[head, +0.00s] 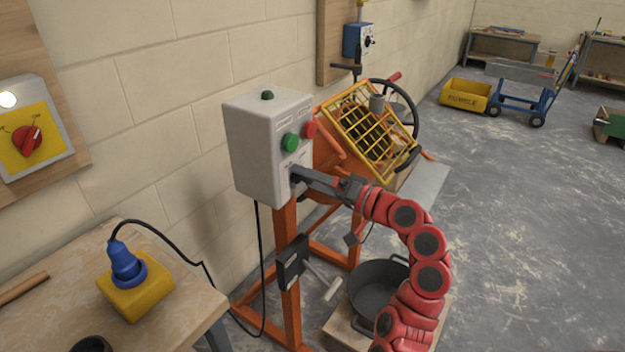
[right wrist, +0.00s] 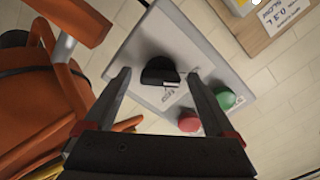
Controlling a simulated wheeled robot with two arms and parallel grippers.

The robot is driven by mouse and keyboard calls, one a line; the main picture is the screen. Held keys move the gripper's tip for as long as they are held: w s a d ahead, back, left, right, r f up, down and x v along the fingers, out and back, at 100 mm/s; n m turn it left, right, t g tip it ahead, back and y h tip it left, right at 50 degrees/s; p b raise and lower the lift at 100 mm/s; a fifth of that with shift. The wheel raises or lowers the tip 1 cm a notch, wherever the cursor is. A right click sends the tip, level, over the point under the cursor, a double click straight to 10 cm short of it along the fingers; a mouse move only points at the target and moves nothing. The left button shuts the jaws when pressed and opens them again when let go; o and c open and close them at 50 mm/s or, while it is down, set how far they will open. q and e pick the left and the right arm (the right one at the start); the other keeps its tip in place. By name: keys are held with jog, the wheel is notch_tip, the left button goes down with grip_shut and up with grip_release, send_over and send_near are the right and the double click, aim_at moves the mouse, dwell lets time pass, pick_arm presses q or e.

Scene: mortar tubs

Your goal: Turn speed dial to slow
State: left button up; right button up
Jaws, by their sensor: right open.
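The speed dial (right wrist: 158,70) is a black knob with a pale pointer mark, set in the face of the grey control box (head: 262,150). In the right wrist view it sits between the two fingers, and the box face (right wrist: 142,45) lies behind it. Faint printing beside the dial is too small to read. My right gripper (head: 297,173) is open at the lower front of the box, one finger on each side of the dial. I cannot tell whether the fingers touch it. In the head view the gripper mostly hides the dial. My left gripper is not in view.
A green button (head: 290,142) and a red button (head: 310,129) sit above the dial. An orange mixer with a yellow guard grid (head: 372,130) stands behind the box. A black tub (head: 376,290) is below my right arm. A bench with a blue plug (head: 127,265) stands left.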

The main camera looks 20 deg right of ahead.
jog(key=shift+s, duration=0.1)
jog(key=v, duration=1.7)
jog(key=shift+b, duration=0.4)
jog(key=shift+s+d+f, duration=0.1)
jog(key=shift+d, duration=0.05)
